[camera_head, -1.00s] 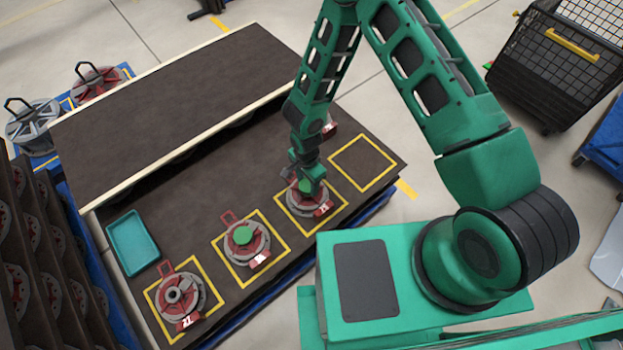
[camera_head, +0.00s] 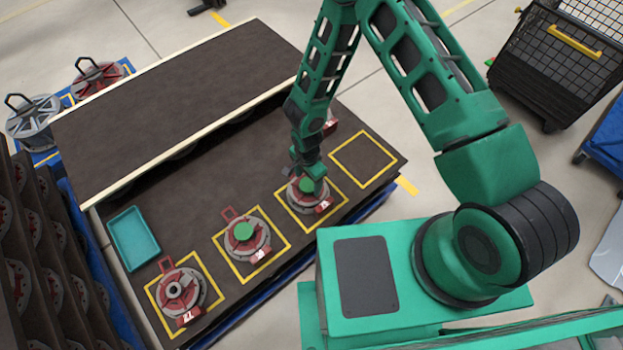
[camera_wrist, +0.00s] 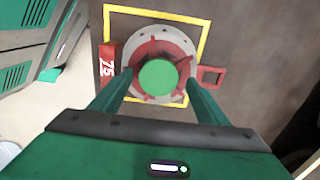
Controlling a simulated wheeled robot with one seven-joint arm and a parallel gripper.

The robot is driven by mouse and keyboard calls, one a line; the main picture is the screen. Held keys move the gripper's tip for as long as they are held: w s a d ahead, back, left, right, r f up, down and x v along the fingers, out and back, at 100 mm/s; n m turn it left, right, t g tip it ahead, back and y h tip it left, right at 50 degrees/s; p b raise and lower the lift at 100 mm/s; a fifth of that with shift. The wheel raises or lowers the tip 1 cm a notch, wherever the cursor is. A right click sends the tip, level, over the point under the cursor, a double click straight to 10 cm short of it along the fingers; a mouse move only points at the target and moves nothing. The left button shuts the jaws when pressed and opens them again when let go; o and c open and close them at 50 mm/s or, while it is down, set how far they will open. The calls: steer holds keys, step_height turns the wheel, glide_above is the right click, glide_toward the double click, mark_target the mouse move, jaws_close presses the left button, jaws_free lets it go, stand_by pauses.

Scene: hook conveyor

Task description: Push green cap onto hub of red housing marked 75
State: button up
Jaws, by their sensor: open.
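The red and grey housing marked 75 (camera_wrist: 138,56) sits inside a yellow square on the dark table. In the head view this housing (camera_head: 296,200) is the third in the front row, partly hidden by my wrist. A round green cap (camera_wrist: 158,76) covers the middle of the housing and hides the hub. The cap also shows in the head view (camera_head: 306,186). I cannot tell how far down it sits. My gripper (camera_head: 312,178) is right above the housing. In the wrist view its two fingers are spread, one on each side of the cap.
A housing with a green cap (camera_head: 244,232) and one with a bare hub (camera_head: 174,288) stand to the left in yellow squares. A teal tray (camera_head: 133,239) lies at the table's left. A raised dark conveyor (camera_head: 180,105) runs behind. The rightmost yellow square (camera_head: 363,160) is empty.

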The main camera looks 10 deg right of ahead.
step_height(320, 180, up, 11)
steer(key=shift+f, duration=0.15)
stand_by(0.4)
steer(key=w+d+r+n+h, duration=0.1)
steer(key=w+d+r, duration=0.1)
steer(key=d+r, duration=0.85)
steer(key=w+d+r+n+h, duration=0.1)
steer(key=w+d+r, duration=0.1)
steer(key=d+r, duration=0.85)
steer(key=s+d+r+n, duration=0.1)
steer(key=s+d+r, duration=0.7)
steer(key=d+r, duration=0.3)
steer(key=s+d+r+n+y, duration=0.1)
steer(key=s+r, duration=0.3)
steer(key=s, duration=0.4)
steer(key=s+d+r+y, duration=0.1)
steer(key=s+d+r, duration=0.2)
steer(key=s, duration=0.6)
steer(key=shift+d+r+n, duration=0.35)
steer(key=shift+r+n, duration=0.05)
steer(key=shift+r, duration=0.1)
